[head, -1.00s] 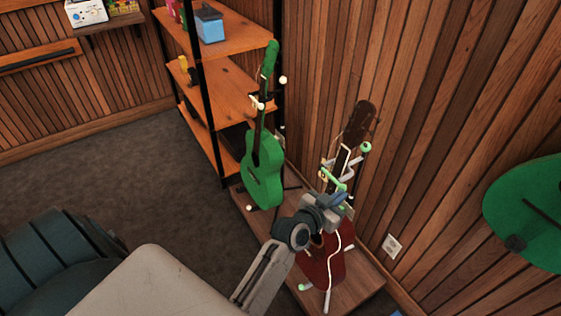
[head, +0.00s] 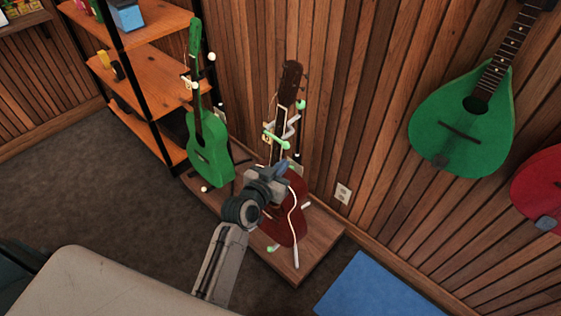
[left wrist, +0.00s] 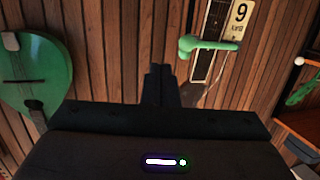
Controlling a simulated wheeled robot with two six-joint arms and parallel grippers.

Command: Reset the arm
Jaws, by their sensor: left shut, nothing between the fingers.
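My left gripper (head: 281,170) reaches out in the head view in front of the red ukulele (head: 283,222), which stands on a stand on a low wooden platform. The gripper hides part of that ukulele's body. In the left wrist view my left gripper's dark fingers (left wrist: 161,84) are together with nothing between them. Beyond them are a ukulele neck (left wrist: 206,62) and a green stand arm (left wrist: 208,44). I cannot tell whether the gripper touches the stand. My right gripper is not in view.
A green ukulele (head: 210,155) stands left of the red one on the wooden platform (head: 309,254). A shelf (head: 160,65) is behind it. A green mandolin-like instrument (head: 466,125) hangs on the right wall. A blue mat (head: 375,290) lies on the floor. The carpet at left is clear.

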